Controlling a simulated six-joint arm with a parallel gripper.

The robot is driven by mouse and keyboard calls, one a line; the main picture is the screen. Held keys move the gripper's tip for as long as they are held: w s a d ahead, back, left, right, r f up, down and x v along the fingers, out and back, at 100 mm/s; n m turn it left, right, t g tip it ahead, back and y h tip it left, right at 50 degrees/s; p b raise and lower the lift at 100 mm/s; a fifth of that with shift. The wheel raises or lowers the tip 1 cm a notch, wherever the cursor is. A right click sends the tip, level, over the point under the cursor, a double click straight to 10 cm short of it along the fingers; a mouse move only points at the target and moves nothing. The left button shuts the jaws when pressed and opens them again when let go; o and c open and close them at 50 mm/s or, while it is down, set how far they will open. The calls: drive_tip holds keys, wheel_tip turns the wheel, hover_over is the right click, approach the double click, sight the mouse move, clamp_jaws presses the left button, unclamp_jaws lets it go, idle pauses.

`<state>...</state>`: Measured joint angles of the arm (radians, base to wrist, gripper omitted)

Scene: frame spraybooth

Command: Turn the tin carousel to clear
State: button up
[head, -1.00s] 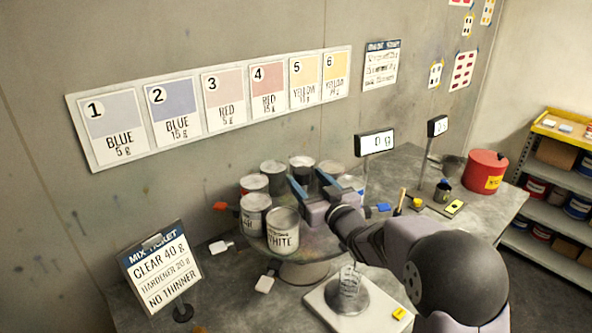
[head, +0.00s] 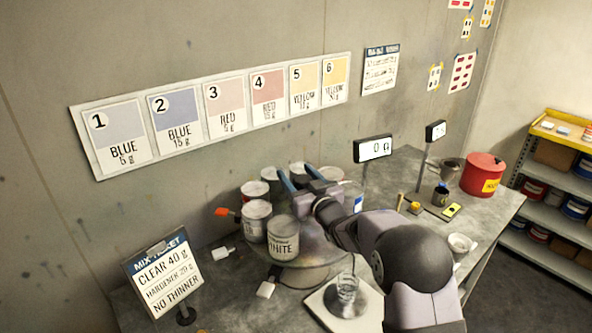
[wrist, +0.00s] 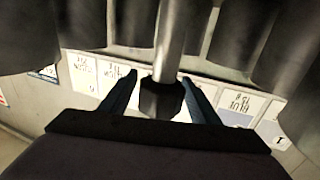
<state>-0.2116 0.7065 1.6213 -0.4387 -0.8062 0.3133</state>
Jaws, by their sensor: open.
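The tin carousel (head: 322,262) is a round turntable on a pedestal, ringed with several tins. A tin marked WHITE (head: 283,238) stands at its front. A tin with a label too small to read (head: 256,221) stands left of it, and a red-marked tin (head: 255,190) is behind that. My gripper (head: 300,178) is open above the carousel, among the far tins. In the wrist view a metal post with a dark end (wrist: 160,97) shows between its two blue fingers, with no clear contact. My arm hides the carousel's right part.
The mix ticket (head: 162,272) stands front left and reads CLEAR 40 g. A scale with a metal cup (head: 347,288) is in front of the carousel; a display (head: 374,149) reads 0 g. A red can (head: 483,174) stands right.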

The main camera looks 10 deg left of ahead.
drive_tip(key=shift+w+a, duration=0.15)
drive_tip(key=shift+w, duration=0.1)
clamp_jaws()
drive_tip(key=shift+n+g+y, duration=0.3)
drive_tip(key=shift+y, duration=0.1)
drive_tip(key=n+g+y, duration=0.2)
drive_tip(key=g, duration=0.1)
drive_tip(key=s+a+n+g+y+p, duration=0.1)
drive_tip(key=n+g+y, duration=0.2)
drive_tip(key=s+a+n+g+y+p, duration=0.1)
drive_tip(key=n+g+y, duration=0.1)
drive_tip(key=n+g, duration=0.1)
drive_tip(key=shift+s+g+y, duration=0.2)
drive_tip(key=shift+g+y, duration=0.1)
drive_tip(key=shift+g, duration=0.2)
drive_tip(key=shift+s+r+n+g, duration=0.1)
drive_tip(key=shift+n+g, duration=0.2)
idle(0.3)
